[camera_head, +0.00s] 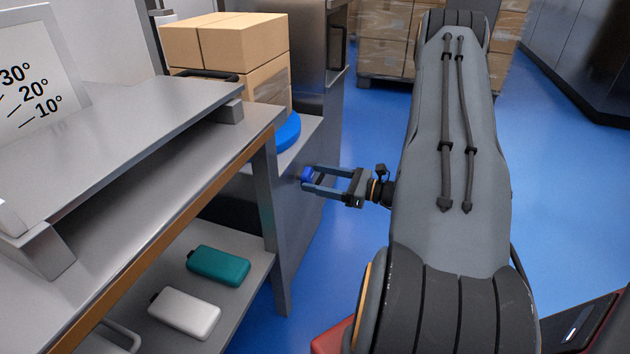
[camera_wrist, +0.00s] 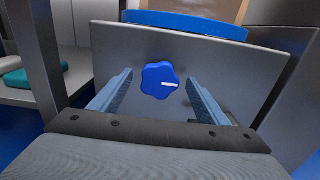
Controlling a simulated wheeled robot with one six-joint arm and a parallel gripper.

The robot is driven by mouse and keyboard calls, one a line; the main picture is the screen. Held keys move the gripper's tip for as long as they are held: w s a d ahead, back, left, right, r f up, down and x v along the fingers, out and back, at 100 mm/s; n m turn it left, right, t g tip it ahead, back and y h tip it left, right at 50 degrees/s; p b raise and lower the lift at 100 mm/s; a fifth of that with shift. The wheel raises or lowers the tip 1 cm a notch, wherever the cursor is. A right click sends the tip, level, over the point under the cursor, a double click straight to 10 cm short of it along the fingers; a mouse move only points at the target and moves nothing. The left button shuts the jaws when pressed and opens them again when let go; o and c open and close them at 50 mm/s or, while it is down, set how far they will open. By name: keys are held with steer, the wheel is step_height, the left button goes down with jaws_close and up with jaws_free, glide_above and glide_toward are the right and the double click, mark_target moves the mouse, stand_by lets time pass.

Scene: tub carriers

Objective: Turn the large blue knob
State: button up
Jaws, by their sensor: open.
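The large blue knob (camera_wrist: 158,82) is on a grey metal panel, with a lobed rim and a white mark pointing right. In the head view the knob (camera_head: 307,174) shows at the panel's side, partly hidden by a finger. My gripper (camera_wrist: 160,90) is open, with one finger on each side of the knob and a visible gap on both sides. In the head view my gripper (camera_head: 308,183) points left at the panel, fingertips close to the knob. I cannot tell how far the tips reach past its face.
A blue disc (camera_head: 287,132) and cardboard boxes (camera_head: 228,45) sit on the grey cabinet (camera_head: 300,215). A metal bench (camera_head: 150,165) stands at left, with a teal case (camera_head: 218,265) and a white case (camera_head: 185,312) on its lower shelf. Blue floor is open at right.

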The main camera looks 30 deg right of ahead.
steer(key=shift+w+a, duration=0.3)
steer(key=shift+w, duration=0.1)
steer(key=c, duration=1)
steer(key=shift+c, duration=0.2)
steer(key=shift+n, duration=0.4)
steer(key=n+p, duration=0.2)
steer(key=n, duration=0.1)
steer(key=shift+s+a, duration=0.1)
steer(key=shift+s, duration=0.05)
steer(key=n+p, duration=0.1)
steer(key=n, duration=0.4)
steer(key=shift+a+p, duration=0.1)
steer(key=shift+p, duration=0.2)
steer(key=n+p, duration=0.1)
steer(key=n, duration=0.3)
steer(key=shift+s+f+n, duration=0.1)
steer(key=shift+f+n, duration=0.05)
steer(key=shift+n, duration=0.15)
steer(key=shift+f+n+p, duration=0.15)
steer(key=shift+n+p, duration=0.55)
steer(key=shift+n, duration=1.5)
